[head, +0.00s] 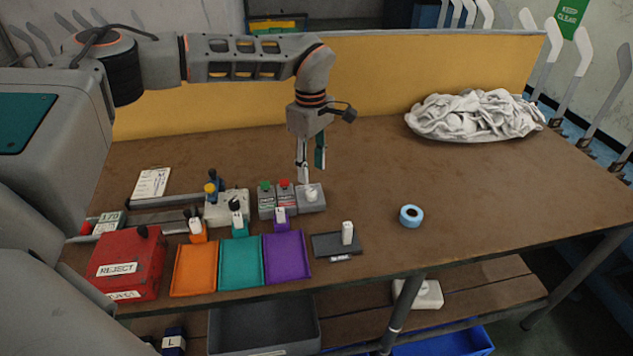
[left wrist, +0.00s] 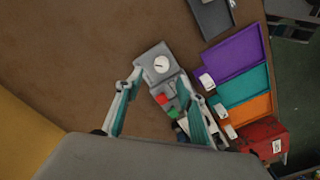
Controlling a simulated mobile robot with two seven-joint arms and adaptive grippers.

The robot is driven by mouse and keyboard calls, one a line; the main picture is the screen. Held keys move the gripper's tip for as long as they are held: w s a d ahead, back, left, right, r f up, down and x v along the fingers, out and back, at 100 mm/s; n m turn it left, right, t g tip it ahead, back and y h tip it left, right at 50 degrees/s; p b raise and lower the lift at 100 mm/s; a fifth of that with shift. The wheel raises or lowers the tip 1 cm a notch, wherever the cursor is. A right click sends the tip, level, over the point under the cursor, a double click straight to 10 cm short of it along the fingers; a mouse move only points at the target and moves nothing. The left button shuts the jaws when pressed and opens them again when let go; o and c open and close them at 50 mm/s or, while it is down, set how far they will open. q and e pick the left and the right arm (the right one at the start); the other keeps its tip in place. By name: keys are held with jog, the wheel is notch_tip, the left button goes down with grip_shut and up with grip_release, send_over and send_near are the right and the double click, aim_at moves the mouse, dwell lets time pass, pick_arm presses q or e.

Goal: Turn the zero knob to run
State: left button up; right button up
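The white round zero knob (head: 311,194) sits on a small grey box (head: 316,205) on the brown table, just right of the button boxes. In the left wrist view the knob (left wrist: 161,64) shows from above, with a dark mark on its face. My left gripper (head: 311,172) points down above the knob, apart from it. Its two fingers are spread with nothing between them. In the left wrist view the fingertips (left wrist: 160,78) lie either side of the grey box in the picture. My right gripper is not in view.
Button boxes with a green button (head: 265,186) and a red button (head: 284,184) stand left of the knob. Orange, teal and purple trays (head: 286,258), a red reject box (head: 127,265) and a dark stand (head: 335,245) lie in front.

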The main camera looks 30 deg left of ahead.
aim_at(311, 192)
pick_arm(q)
jog(key=f, duration=0.7)
jog(key=shift+s+b, duration=0.2)
jog(key=shift+b, duration=0.1)
grip_shut()
